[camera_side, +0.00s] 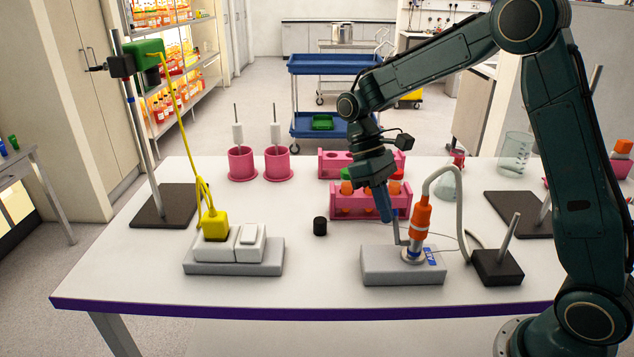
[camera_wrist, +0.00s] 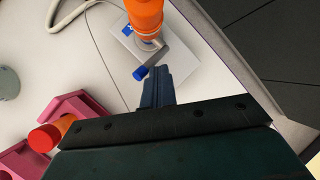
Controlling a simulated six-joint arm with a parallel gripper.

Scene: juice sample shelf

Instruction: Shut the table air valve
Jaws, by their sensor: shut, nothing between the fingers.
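The air valve is a grey block (camera_side: 385,266) on the table with a metal fitting and an orange connector (camera_side: 421,219) plugged upright into it; a grey hose leaves its top. The wrist view shows the orange connector (camera_wrist: 143,14), the block (camera_wrist: 172,55), and a small blue piece (camera_wrist: 139,73) that looks like the handle's tip. A thin grey bar (camera_side: 398,236) rises beside the fitting. My gripper (camera_side: 386,217) is shut and empty, pointing down just left of the connector. In the wrist view its fingertips (camera_wrist: 157,72) are close to the blue piece; contact cannot be told.
A black stand base (camera_side: 497,267) is right of the valve. A white switch box (camera_side: 234,256) with a yellow plug (camera_side: 215,226) and a small black cylinder (camera_side: 320,226) are left. The front table strip is clear.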

